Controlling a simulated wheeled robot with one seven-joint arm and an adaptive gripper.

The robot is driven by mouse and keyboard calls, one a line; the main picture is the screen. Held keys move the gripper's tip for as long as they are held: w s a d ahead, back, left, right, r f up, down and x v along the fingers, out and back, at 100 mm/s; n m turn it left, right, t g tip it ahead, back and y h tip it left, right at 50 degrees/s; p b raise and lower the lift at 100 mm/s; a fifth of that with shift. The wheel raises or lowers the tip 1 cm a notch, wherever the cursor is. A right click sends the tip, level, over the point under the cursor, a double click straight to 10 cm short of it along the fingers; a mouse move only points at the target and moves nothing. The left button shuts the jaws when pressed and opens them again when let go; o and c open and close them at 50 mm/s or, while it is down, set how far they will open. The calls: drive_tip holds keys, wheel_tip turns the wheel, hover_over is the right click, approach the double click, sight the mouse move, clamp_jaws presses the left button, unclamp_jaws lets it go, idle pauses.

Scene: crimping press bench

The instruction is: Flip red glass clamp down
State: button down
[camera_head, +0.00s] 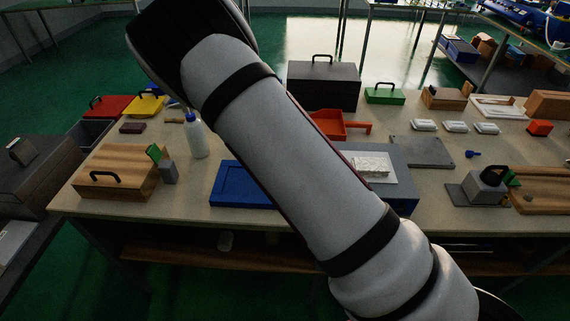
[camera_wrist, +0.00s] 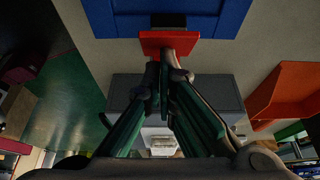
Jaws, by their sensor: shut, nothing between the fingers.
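A red plate-like piece (camera_wrist: 168,42), which looks like the red glass clamp, shows in the wrist view at the edge of a blue recessed frame (camera_wrist: 105,18). I cannot tell whether it is raised or flat. My gripper (camera_wrist: 172,62) is shut and empty, with its fingertips close to the red piece's near edge; I cannot tell if they touch. In the head view the blue frame (camera_head: 232,187) lies on the bench, left of my arm. My arm hides the red piece and my gripper there.
A grey box (camera_head: 402,201) with a white tray stands right of my arm, and an orange-red open tray (camera_head: 328,124) lies behind it. A white bottle (camera_head: 195,137) and a wooden box (camera_head: 118,171) with a black handle stand to the left.

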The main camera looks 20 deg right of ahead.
drive_tip(key=h+b, duration=0.1)
drive_tip(key=a+f+g+h+b, duration=0.1)
drive_tip(key=h, duration=0.1)
drive_tip(key=shift+w+a+f, duration=0.2)
drive_tip(key=shift+w+a, duration=0.1)
drive_tip(key=shift+w, duration=0.05)
drive_tip(key=shift+a+f+b, duration=0.1)
drive_tip(key=shift+a+b, duration=0.05)
drive_tip(key=shift+b, duration=0.35)
drive_tip(key=shift+a, duration=0.1)
